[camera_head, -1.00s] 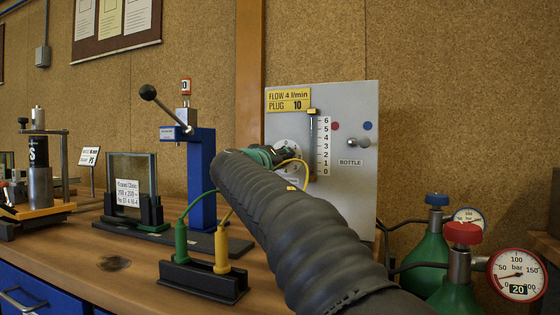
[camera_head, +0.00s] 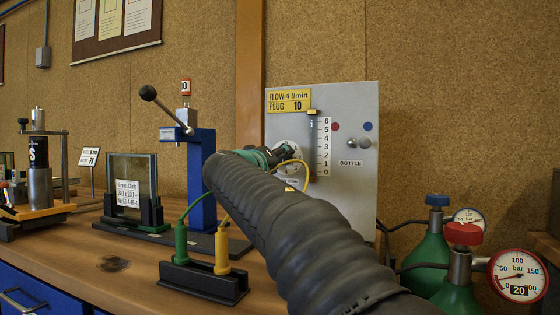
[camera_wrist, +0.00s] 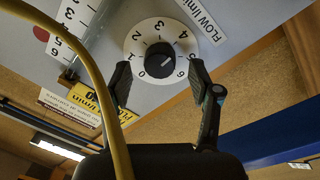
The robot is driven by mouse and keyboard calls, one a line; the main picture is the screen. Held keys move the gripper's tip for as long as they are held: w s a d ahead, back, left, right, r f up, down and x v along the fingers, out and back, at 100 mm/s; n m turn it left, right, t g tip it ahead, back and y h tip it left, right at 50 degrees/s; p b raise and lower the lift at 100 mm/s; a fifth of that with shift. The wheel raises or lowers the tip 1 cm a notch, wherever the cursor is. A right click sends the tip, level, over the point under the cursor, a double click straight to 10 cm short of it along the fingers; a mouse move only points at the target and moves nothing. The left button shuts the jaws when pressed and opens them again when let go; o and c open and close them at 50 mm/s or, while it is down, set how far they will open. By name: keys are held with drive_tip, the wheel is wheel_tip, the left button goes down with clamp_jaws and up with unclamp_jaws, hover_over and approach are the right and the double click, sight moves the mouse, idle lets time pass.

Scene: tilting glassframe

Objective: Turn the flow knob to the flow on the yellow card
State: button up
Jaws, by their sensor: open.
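The flow knob (camera_wrist: 160,60) is black, round and set in a white dial numbered 0 to 6 in the wrist view. A pale mark shows on its face, too small to read surely. My gripper (camera_wrist: 160,76) is open, its two fingers apart on either side of the dial's lower part, with nothing held. In the head view the dial (camera_head: 291,148) on the grey panel (camera_head: 350,210) is partly hidden behind my gripper. The yellow card (camera_head: 289,100) at the panel's top left reads "FLOW 4 l/min" and "PLUG 10".
A vertical flow scale (camera_head: 324,147) marked 0 to 6 stands right of the dial. A yellow cable (camera_wrist: 98,90) crosses the wrist view close to my gripper. A blue lever press (camera_head: 202,170) stands left of the panel; green gas bottles (camera_head: 430,258) stand right.

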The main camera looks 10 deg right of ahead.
drive_tip(key=v, duration=1)
